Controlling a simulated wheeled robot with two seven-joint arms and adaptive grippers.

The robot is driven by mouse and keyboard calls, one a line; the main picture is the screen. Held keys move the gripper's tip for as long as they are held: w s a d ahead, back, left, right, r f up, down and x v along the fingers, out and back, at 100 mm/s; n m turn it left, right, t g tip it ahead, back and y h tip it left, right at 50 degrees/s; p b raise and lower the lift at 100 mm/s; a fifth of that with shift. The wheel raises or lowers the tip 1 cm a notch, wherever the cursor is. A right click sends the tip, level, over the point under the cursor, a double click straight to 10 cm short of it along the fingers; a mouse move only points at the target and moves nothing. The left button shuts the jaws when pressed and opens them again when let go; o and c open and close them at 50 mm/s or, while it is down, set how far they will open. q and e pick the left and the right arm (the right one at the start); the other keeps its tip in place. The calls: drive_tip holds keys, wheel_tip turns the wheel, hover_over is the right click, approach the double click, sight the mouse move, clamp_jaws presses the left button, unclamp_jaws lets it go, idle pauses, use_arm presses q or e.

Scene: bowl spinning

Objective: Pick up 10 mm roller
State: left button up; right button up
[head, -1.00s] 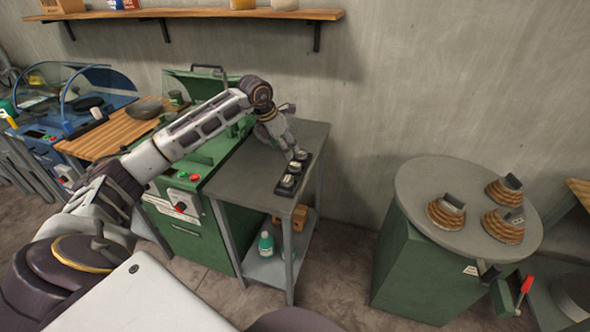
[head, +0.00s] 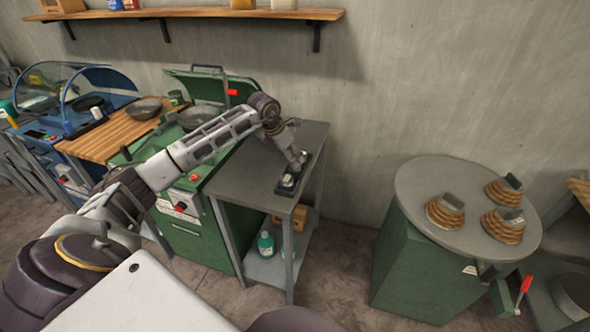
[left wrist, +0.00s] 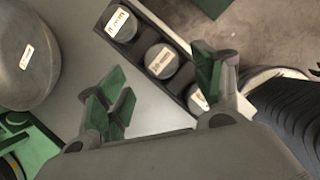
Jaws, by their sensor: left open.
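A dark rack (head: 281,191) lies on the grey side table and holds a row of grey rollers with white labels. In the left wrist view, the middle roller (left wrist: 162,61) has a label that seems to read 10 mm. Another roller (left wrist: 122,24) sits farther up the rack (left wrist: 148,24), and a third (left wrist: 197,98) is partly hidden by a finger. My left gripper (head: 296,164) is open above the rack; in the wrist view its green-padded fingers (left wrist: 163,92) are spread, with the middle roller just beyond the gap. Nothing is between them.
A grey side table (head: 240,165) stands beside the green machine (head: 190,240). A round labelled bowl (left wrist: 25,62) shows in the wrist view. A round table (head: 420,190) with several stepped wooden pieces stands at right. A shelf is on the wall; floor between the tables is clear.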

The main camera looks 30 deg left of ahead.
use_arm(q)
drive_tip(key=x, duration=0.3)
drive_tip(key=shift+w+d+f, duration=0.1)
drive_tip(key=shift+d+f, duration=0.1)
drive_tip(key=shift+w+f, duration=0.2)
drive_tip(key=shift+f, duration=0.35)
use_arm(e)
drive_tip(key=shift+s+a+r, duration=0.15)
drive_tip(key=shift+a+r, duration=0.1)
drive_tip(key=shift+a, duration=0.4)
drive_tip(key=shift+d, duration=0.1)
use_arm(q)
drive_tip(key=shift+c, duration=0.3)
drive_tip(key=shift+r, duration=0.1)
clamp_jaws()
